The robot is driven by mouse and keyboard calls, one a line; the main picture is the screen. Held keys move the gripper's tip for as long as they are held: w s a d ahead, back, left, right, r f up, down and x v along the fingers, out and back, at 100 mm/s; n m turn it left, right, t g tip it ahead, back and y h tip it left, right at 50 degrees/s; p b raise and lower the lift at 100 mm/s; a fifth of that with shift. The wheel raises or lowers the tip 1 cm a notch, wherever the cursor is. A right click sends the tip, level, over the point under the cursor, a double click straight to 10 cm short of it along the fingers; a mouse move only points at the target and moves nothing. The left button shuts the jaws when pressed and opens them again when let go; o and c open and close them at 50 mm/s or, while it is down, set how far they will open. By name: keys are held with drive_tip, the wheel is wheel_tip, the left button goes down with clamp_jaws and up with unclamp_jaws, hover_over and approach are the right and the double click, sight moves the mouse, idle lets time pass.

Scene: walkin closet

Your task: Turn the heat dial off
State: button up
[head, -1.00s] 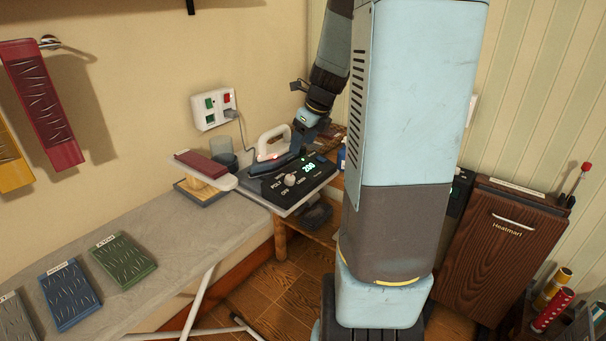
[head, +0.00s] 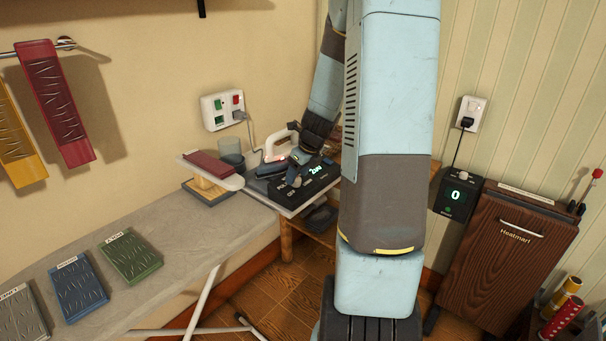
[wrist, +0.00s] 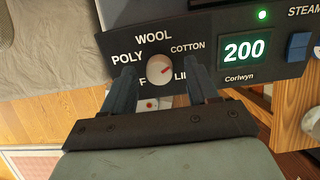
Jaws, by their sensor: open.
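The heat dial (wrist: 160,69) is a pale round knob on the black control panel (wrist: 243,75) of the iron station. The fingers partly hide the lower labels, including the one ending in F.
The iron (head: 278,145) stands behind the panel, close to my gripper. A small sleeve board (head: 228,183) with a red pad is at its left, and the ironing board (head: 160,230) stretches left. A wall socket box (head: 222,110) is above.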

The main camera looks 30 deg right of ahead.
drive_tip(key=shift+w+f, duration=0.2)
drive_tip(key=shift+f, duration=0.35)
drive_tip(key=shift+a, duration=0.1)
